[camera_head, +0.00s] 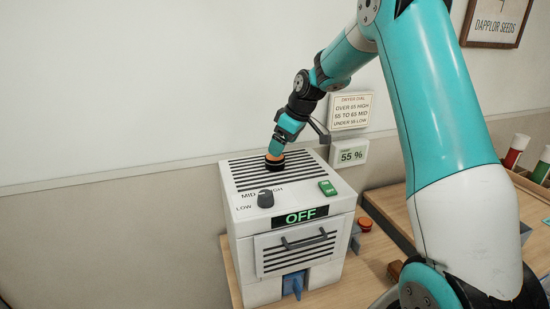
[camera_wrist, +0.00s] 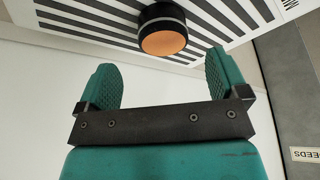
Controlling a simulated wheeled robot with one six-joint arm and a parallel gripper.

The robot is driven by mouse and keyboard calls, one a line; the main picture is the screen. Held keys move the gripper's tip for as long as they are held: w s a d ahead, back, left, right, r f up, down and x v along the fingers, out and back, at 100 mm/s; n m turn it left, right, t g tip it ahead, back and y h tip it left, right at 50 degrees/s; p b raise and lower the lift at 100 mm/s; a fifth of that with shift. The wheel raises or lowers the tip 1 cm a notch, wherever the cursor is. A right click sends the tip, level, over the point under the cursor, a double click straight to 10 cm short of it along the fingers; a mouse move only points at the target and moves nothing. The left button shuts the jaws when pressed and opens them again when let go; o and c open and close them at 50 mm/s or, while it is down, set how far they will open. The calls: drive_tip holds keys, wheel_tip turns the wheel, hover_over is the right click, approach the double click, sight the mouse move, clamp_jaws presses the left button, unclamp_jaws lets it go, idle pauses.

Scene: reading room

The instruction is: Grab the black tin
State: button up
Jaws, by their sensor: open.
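The black tin (camera_head: 274,165) with an orange-brown top stands on the striped vent top of the white dryer (camera_head: 290,255). In the wrist view the tin (camera_wrist: 162,13) is just beyond my fingertips, roughly centred between them, its orange face towards me. My gripper (camera_head: 277,147) is above the tin in the head view. In the wrist view my gripper (camera_wrist: 161,60) is open, its two teal fingers apart with nothing between them. The head view is too small to tell the exact gap between fingers and tin.
The dryer has a dark dial (camera_head: 265,199), a green switch (camera_head: 327,187), an OFF display (camera_head: 300,216) and a front handle. A 55 % display (camera_head: 351,155) and a sign (camera_head: 351,111) hang behind. An orange-topped item (camera_head: 365,224) sits right. Tubes (camera_head: 517,150) stand far right.

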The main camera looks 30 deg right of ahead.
sight(275, 162)
drive_tip(key=shift+a+p+x, duration=0.2)
drive_tip(key=shift+p+x, duration=1.35)
drive_tip(key=shift+x, duration=1.55)
drive_tip(key=shift+r, duration=0.15)
drive_tip(key=c, duration=1.1)
